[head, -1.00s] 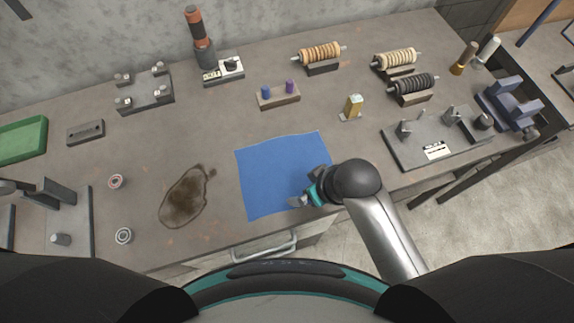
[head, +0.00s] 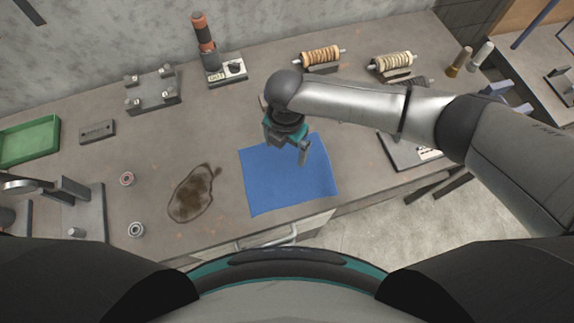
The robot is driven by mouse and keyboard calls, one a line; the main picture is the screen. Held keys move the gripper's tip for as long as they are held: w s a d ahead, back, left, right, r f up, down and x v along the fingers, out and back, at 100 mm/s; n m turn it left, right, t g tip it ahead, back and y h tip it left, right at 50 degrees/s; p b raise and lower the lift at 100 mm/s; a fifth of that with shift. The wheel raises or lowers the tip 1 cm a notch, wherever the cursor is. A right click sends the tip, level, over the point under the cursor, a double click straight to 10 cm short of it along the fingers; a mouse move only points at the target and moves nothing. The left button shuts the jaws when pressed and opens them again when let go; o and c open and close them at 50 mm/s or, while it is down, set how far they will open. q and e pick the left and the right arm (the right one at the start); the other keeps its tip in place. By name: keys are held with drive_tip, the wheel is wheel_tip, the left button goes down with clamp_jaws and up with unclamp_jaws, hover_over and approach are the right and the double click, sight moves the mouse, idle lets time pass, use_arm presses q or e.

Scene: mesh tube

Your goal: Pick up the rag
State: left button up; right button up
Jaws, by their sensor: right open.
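The rag is a flat blue square cloth (head: 285,187) lying on the grey workbench, near its front edge, in the head view. My right gripper (head: 288,154) is open and points down over the rag's upper part. The fingers appear empty; whether the tips touch the cloth I cannot tell. My right arm comes in from the right and hides part of the bench behind it. My left gripper is not in view.
A dark oily stain (head: 190,193) lies left of the rag. Two small bearing rings (head: 136,229) and a green tray (head: 29,141) are further left. Spools on stands (head: 320,56) stand at the back. A drawer handle (head: 266,238) juts below the front edge.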

sight(288, 170)
wheel_tip(288, 170, down, 9)
drive_tip(key=b, duration=0.8)
drive_tip(key=shift+w+d+b, duration=0.1)
drive_tip(key=shift+d+b, duration=0.05)
drive_tip(key=shift+b, duration=0.25)
drive_tip(key=shift+f+b, duration=0.3)
drive_tip(key=shift+f, duration=0.2)
drive_tip(key=shift+c, duration=1)
drive_tip(key=shift+d+f, duration=0.1)
drive_tip(key=c, duration=1.3)
clamp_jaws()
wheel_tip(288, 170, up, 12)
drive_tip(key=p, duration=1.1)
drive_tip(key=shift+p, duration=0.4)
